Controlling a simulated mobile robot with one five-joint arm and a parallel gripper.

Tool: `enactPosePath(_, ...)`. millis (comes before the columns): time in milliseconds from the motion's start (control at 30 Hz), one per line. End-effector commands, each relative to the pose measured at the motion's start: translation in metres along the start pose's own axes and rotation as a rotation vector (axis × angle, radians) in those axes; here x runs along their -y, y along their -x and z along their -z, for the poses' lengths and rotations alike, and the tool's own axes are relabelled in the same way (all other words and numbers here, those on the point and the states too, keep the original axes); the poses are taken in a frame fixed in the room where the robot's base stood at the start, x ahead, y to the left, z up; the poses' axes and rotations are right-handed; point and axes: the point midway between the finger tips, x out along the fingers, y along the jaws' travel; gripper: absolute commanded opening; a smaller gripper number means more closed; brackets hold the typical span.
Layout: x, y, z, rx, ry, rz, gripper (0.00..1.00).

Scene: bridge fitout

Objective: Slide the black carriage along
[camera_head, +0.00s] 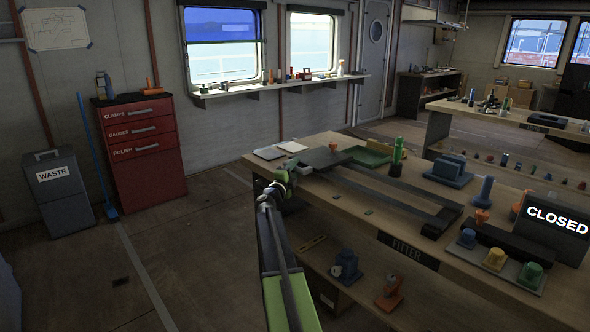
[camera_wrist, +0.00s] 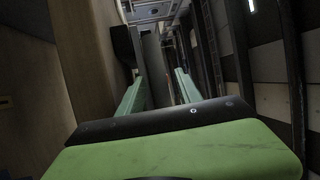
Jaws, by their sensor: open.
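The black carriage (camera_head: 336,158) appears to be the dark flat block across the left end of two dark rails (camera_head: 400,188) on the wooden bench. The rails run towards the right front, to a dark end piece. My gripper (camera_head: 288,174) is at the bench's left end, just left of the carriage. In the wrist view my gripper (camera_wrist: 160,82) is open, with its two pale green fingers apart. A grey upright piece shows between and beyond the fingers; I cannot tell whether it is part of the carriage or whether the fingers touch it.
A green tray (camera_head: 368,156) lies behind the rails, with a green bottle (camera_head: 398,150) nearby. A blue block (camera_head: 448,169), a blue bottle (camera_head: 485,190) and a CLOSED sign (camera_head: 553,222) stand to the right. A red drawer cabinet (camera_head: 143,155) and WASTE bin (camera_head: 59,195) stand left. Open floor lies between.

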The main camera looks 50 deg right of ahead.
Motion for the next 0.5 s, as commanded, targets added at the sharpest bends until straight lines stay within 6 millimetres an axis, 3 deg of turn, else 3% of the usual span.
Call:
enactPosePath(33, 0.0000, 0.0002, -0.0002, 0.000, 0.000, 0.000, 0.38)
enactPosePath(300, 0.0001, 0.0006, -0.0006, 0.001, 0.000, 0.000, 0.02)
enactPosePath(500, 0.0001, 0.0008, -0.0009, 0.001, 0.000, 0.000, 0.00)
